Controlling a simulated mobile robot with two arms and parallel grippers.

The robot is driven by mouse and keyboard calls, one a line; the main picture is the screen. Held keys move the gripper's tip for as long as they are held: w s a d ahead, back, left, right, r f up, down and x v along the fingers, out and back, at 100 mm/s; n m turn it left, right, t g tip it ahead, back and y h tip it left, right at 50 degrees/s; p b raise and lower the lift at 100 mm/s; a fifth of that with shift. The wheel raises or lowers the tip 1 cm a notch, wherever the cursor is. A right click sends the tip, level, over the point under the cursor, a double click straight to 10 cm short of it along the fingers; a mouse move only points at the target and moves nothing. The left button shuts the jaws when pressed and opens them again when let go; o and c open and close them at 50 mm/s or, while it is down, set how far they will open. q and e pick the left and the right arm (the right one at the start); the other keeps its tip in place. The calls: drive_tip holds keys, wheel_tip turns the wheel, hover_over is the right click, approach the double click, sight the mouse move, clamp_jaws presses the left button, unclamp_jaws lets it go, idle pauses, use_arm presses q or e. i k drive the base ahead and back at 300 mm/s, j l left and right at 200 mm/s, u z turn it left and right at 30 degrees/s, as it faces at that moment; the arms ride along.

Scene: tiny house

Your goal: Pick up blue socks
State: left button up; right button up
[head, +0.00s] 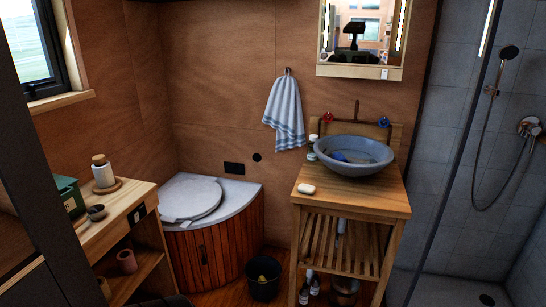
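No blue socks can be made out for certain in the head view. A small blue patch (340,157) shows inside the grey-blue wash basin (371,167), with a darker patch beside it. It is too small to tell what it is. The basin stands on a wooden washstand (395,199) right of the centre. Neither of my grippers is in view.
A toilet (241,188) with a closed round lid stands in the corner. A dark bin (262,287) is on the floor before it. A wooden shelf unit (140,190) stands at left, a shower with a glass panel at right. A striped towel (286,112) hangs on the wall.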

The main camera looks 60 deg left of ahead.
sight(339, 156)
drive_tip(key=u, duration=1.6)
drive_tip(key=i+l+u, duration=0.15)
drive_tip(key=u, duration=0.2)
drive_tip(key=i+l+u, duration=0.2)
drive_tip(key=u, duration=0.15)
drive_tip(key=i+l+u, duration=0.15)
drive_tip(key=u, duration=0.2)
drive_tip(key=l, duration=0.1)
